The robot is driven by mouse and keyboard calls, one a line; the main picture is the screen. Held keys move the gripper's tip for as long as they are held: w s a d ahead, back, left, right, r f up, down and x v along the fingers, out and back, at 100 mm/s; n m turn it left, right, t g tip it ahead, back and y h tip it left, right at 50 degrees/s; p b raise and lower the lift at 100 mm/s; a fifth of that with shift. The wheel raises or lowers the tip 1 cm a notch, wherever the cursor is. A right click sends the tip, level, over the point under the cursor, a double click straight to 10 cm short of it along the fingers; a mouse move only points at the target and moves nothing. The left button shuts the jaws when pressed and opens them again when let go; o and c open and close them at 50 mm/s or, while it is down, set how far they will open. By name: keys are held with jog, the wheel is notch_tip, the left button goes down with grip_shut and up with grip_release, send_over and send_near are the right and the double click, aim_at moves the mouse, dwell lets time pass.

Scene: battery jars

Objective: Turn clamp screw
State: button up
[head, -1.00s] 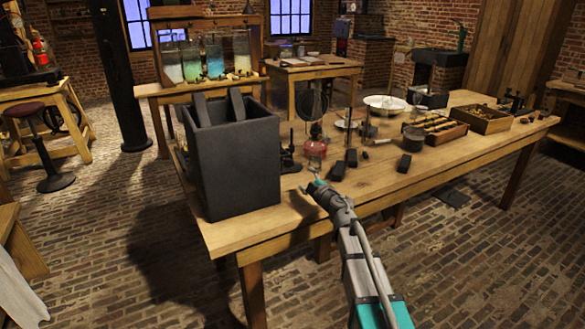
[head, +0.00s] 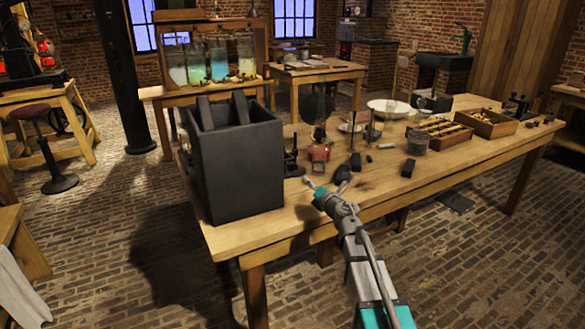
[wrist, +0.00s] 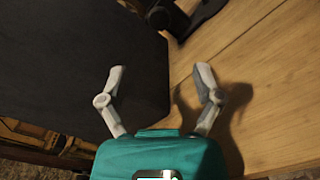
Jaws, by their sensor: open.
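My gripper (head: 325,186) is open and empty over the front edge of the wooden table, to the right of the large dark box (head: 240,165). In the wrist view the two grey fingers of my gripper (wrist: 160,72) are spread apart, with the dark box (wrist: 80,50) under the left finger and bare table wood under the right. A small black device (head: 292,162) stands just right of the box; a black part (wrist: 165,15) shows at the top of the wrist view. I cannot make out a clamp screw in either view.
A white bowl (head: 388,108), a rack of cells (head: 440,131) and a wooden box (head: 487,124) are farther right. The table's front right is mostly clear. Glass jars (head: 218,62) stand behind.

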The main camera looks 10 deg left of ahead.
aim_at(293, 168)
jog(key=shift+n, duration=0.5)
jog(key=shift+w, duration=0.1)
jog(key=x, duration=1.3)
jog(key=shift+w+a, duration=0.2)
jog(key=shift+a, duration=0.1)
jog(key=shift+d, duration=0.15)
jog(key=c, duration=1.1)
